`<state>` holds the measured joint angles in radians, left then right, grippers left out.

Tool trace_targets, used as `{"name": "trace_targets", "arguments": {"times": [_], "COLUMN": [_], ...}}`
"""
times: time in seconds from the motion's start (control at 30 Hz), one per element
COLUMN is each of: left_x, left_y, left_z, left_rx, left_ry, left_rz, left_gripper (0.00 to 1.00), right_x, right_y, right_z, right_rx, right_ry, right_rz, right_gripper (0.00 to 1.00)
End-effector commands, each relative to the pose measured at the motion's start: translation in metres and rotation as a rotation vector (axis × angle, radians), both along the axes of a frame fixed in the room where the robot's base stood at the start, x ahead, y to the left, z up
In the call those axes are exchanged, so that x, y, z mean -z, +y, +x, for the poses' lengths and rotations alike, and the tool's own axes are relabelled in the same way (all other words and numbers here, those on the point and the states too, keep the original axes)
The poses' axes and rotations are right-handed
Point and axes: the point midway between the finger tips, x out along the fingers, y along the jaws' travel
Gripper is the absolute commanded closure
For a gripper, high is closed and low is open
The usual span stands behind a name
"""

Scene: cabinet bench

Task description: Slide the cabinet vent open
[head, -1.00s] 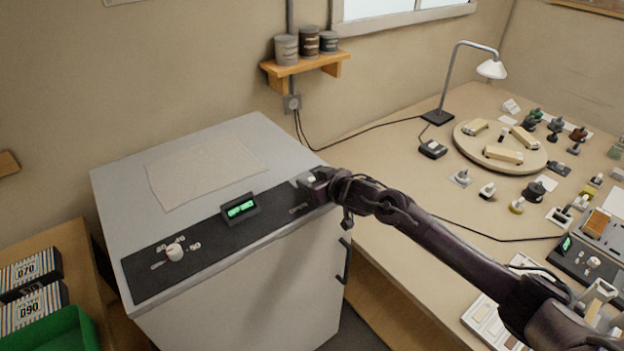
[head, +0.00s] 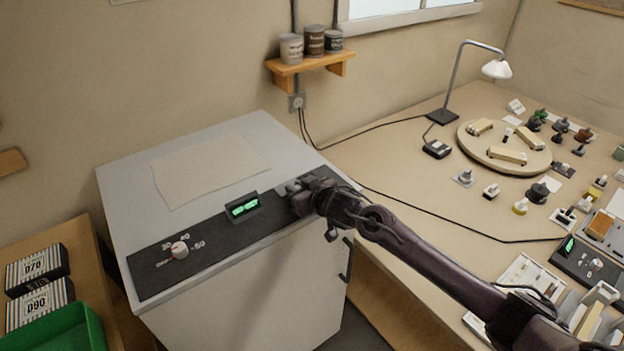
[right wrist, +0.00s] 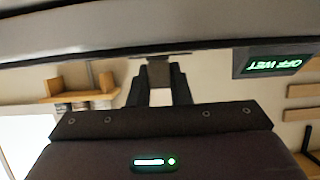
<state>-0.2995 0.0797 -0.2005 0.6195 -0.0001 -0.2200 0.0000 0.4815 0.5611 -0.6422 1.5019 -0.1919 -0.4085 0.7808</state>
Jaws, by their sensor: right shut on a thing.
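The white cabinet (head: 250,290) stands at the left in the head view, with a dark control panel (head: 215,228) along its top front edge. My right gripper (head: 294,189) is at the right part of this panel, just right of the small green display (head: 242,206). In the right wrist view my right gripper (right wrist: 158,88) is shut on a small brownish-grey vent slider knob (right wrist: 158,72) at the cabinet's edge. The gripper and wrist hide most of the vent in the head view, so its opening cannot be seen. My left gripper is not in view.
A dial (head: 180,250) sits on the panel's left part, and a paper sheet (head: 210,168) lies on the cabinet top. A black handle (head: 347,260) sticks out at the cabinet's right front. A crowded workbench (head: 400,180) stands at the right.

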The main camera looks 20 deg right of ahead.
Motion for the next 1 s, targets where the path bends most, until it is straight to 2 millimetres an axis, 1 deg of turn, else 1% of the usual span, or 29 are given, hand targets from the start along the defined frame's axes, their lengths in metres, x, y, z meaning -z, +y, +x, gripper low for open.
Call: {"name": "trace_targets", "arguments": {"times": [0.03,0.1,0.4,0.43,0.6,0.87,1.0], "left_x": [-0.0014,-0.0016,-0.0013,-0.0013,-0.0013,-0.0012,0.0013], "left_y": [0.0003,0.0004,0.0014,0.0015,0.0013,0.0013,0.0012], "left_z": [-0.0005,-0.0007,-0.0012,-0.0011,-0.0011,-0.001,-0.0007], "left_rx": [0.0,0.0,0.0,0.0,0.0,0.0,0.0], "left_ry": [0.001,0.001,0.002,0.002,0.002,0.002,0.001], "left_rz": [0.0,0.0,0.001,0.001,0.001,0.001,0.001], "left_gripper": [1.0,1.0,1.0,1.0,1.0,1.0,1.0], "right_x": [0.0003,0.0003,0.0011,0.0012,0.0009,0.0002,-0.0018], "right_y": [0.0084,0.0136,0.0169,0.017,0.0165,0.0152,0.0124], "right_z": [-0.0034,-0.0054,-0.0069,-0.0069,-0.0067,-0.0063,-0.0132], "right_rx": [-0.002,0.001,-0.002,-0.003,-0.002,0.001,0.001], "right_ry": [0.003,0.003,0.003,0.003,0.003,0.002,0.001], "right_rz": [0.001,0.001,-0.001,-0.001,-0.001,-0.001,-0.001], "right_gripper": [1.0,1.0,1.0,0.81,0.6,0.6,0.6]}}
